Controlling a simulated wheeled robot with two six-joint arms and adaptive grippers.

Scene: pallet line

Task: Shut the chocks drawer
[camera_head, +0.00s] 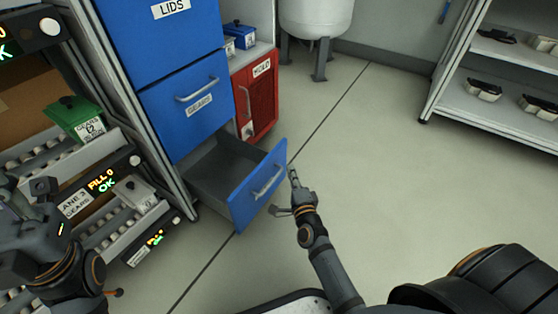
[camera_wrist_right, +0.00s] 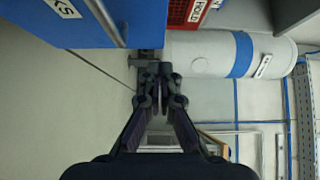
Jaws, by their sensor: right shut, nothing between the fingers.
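The chocks drawer (camera_head: 247,203) is the bottom drawer of the blue cabinet and stands pulled out, its grey inside showing empty. Its blue front with a bar handle also shows at the top left of the right wrist view (camera_wrist_right: 75,32), where its label is cut to "KS". My right gripper (camera_head: 294,181) is shut and empty, just right of the front's far edge; I cannot tell if it touches. In the wrist view its fingertips (camera_wrist_right: 152,72) meet near that edge. My left gripper (camera_head: 22,235) is at the far left, its fingers unclear.
The gears drawer (camera_head: 170,125) and lids drawer (camera_head: 130,30) above are closed. A red hold bin (camera_head: 262,95) stands behind the open drawer. Roller lanes (camera_head: 115,215) lie left, with a green gears box (camera_head: 75,118). The floor (camera_head: 400,170) to the right is clear.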

